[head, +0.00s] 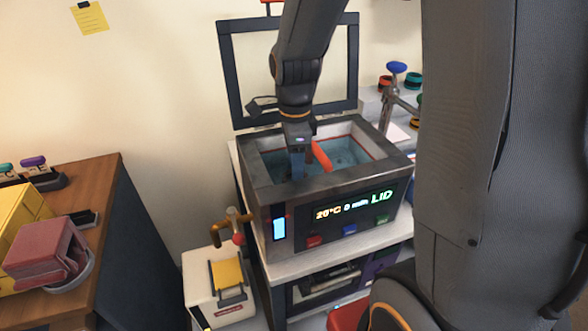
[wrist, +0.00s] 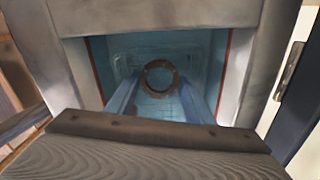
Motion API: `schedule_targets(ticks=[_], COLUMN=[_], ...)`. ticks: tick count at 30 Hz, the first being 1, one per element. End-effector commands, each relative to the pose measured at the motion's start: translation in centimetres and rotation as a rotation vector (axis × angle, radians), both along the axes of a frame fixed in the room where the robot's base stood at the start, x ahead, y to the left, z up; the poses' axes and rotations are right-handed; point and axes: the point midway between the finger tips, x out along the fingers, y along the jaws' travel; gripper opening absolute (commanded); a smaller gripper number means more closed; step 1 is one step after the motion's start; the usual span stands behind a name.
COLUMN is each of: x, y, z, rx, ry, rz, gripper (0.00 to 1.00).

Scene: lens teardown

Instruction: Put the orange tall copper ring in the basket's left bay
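A dark copper-brown ring (wrist: 146,88) shows face-on in the wrist view, inside the blue bath. My gripper (head: 298,172) reaches down into the open bath, and its two blue fingers (wrist: 159,80) show in the wrist view. The fingertips sit against the ring's left and right sides, so my gripper is shut on it. The ring is hidden in the head view. A wire basket (wrist: 122,65) shows faintly behind the ring. An orange-red bar (head: 321,156) stands in the bath just right of the fingers. I cannot tell the height of the ring above the basket floor.
The metal bath rim (head: 330,182) surrounds my gripper closely. The raised lid frame (head: 229,80) stands behind it. A white box with a yellow top (head: 227,273) is at lower left. A wooden bench (head: 105,185) holds a pink block (head: 45,250). A metal stand (head: 388,110) is at the back right.

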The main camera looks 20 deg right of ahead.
Motion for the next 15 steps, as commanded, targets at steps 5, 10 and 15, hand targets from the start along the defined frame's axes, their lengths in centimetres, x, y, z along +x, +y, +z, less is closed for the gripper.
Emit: schedule_targets(ticks=[5, 10, 15], x=[0.0, 0.01, 0.1], y=[0.0, 0.0, 0.01], z=[0.02, 0.03, 0.74], rx=[0.0, 0.0, 0.0], ry=[0.0, 0.0, -0.004], rz=[0.0, 0.0, 0.0], gripper=[0.66, 0.66, 0.66])
